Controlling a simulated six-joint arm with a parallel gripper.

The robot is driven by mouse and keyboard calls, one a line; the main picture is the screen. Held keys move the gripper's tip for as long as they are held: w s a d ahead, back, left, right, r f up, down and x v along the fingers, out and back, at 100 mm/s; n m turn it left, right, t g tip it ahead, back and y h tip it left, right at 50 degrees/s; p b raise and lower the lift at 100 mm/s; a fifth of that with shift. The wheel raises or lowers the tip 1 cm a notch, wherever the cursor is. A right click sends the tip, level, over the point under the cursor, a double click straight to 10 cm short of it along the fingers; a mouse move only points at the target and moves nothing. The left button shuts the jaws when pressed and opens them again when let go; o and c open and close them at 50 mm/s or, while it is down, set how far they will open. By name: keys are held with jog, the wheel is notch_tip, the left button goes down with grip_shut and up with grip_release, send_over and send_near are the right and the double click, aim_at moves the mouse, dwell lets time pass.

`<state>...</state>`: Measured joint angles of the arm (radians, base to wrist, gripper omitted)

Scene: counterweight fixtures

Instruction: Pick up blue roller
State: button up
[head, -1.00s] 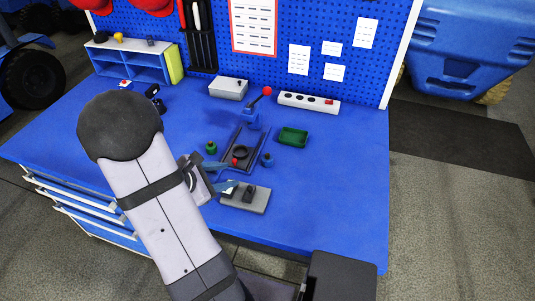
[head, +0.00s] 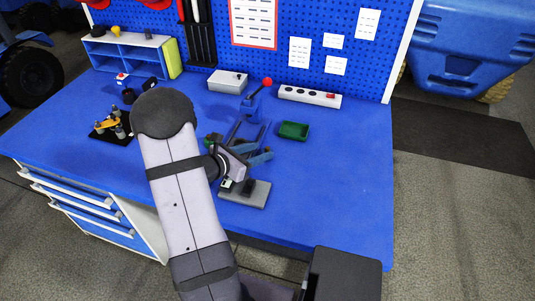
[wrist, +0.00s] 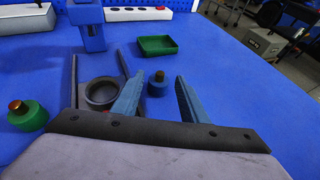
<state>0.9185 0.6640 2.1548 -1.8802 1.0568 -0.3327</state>
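My gripper (wrist: 160,77) is open, with one blue-grey finger to each side of the roller in that view. I cannot tell whether the fingers reach down around it. No contact shows. In the head view my gripper (head: 260,153) hangs over the right side of the dark fixture, and the roller cannot be made out there.
A dark ring (wrist: 102,92) lies in the fixture, left of my fingers. A green tray (head: 294,131) sits behind to the right. A red-knobbed lever (head: 266,82) rises behind the fixture. The bench's right side is clear.

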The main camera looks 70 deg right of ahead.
aim_at(266, 149)
jog(key=shift+p+x, duration=0.65)
jog(key=shift+x, duration=1.9)
jog(key=c, duration=0.9)
